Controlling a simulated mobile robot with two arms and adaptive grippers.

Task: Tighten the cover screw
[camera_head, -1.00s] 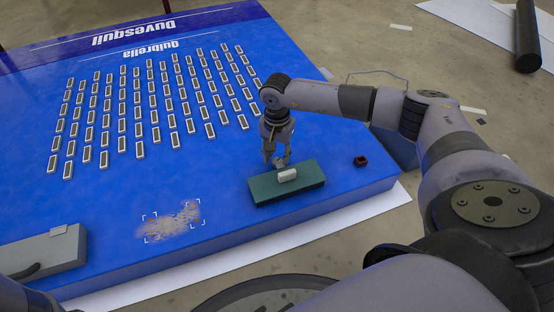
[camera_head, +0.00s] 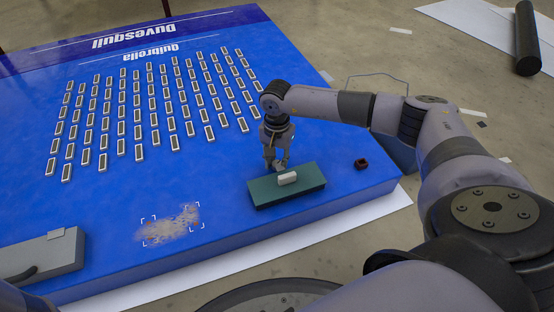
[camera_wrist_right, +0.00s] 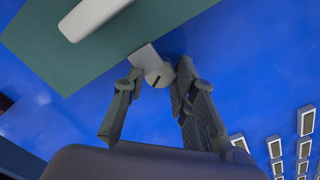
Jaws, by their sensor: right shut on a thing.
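In the head view my right gripper (camera_head: 276,166) points down at the far side of the green box (camera_head: 300,192); the screw is hard to make out there. A white block (camera_head: 287,178) lies on top of the box and also shows in the right wrist view (camera_wrist_right: 95,15). My left gripper is not in view.
The blue panel (camera_head: 110,200) carries rows of small white-framed modules (camera_head: 158,90). A small dark red part (camera_head: 361,163) lies right of the green box. A speckled patch (camera_head: 170,226) in corner marks and a grey case (camera_head: 45,255) are at the left.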

